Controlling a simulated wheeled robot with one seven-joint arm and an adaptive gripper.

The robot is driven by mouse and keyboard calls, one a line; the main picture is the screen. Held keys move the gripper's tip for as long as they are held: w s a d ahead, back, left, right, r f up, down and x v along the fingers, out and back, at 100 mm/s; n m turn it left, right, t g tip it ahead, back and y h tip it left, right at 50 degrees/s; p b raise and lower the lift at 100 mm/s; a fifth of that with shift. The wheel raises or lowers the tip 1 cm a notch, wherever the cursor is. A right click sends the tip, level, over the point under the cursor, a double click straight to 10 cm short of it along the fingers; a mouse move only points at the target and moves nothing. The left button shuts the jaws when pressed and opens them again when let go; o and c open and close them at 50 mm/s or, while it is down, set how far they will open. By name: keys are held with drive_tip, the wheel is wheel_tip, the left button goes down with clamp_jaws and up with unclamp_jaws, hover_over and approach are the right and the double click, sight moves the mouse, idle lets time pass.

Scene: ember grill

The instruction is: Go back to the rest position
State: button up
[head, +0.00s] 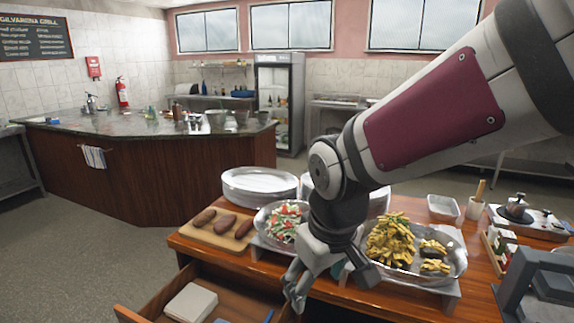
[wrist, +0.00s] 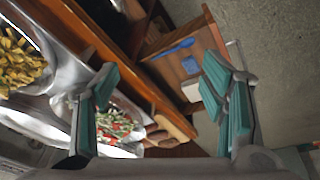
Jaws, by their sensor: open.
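My gripper (head: 322,278) hangs below the wrist over the front edge of the wooden counter (head: 400,305), near the open drawer (head: 155,300). In the wrist view my gripper (wrist: 165,115) has its two teal-padded fingers wide apart with nothing between them. My arm reaches in from the upper right of the head view and hides part of the counter.
The open drawer holds a white stack (head: 190,303) and a blue item (wrist: 178,50). On the counter are a board with sausages (head: 222,222), a salad tray (head: 282,222), a tray of yellow food (head: 392,240) and stacked plates (head: 258,184). Open floor (head: 70,240) lies left.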

drive_tip(key=s+d+r+m+t+b, duration=0.1)
drive_tip(key=s+d+m+b, duration=0.3)
drive_tip(key=s+d, duration=0.7)
drive_tip(key=d+m, duration=0.2)
drive_tip(key=d, duration=0.1)
drive_tip(key=shift+d+r+m+t+h, duration=0.2)
drive_tip(key=shift+d+m+t+h, duration=0.05)
drive_tip(key=shift+m+t+h, duration=0.15)
drive_tip(key=shift+s, duration=0.1)
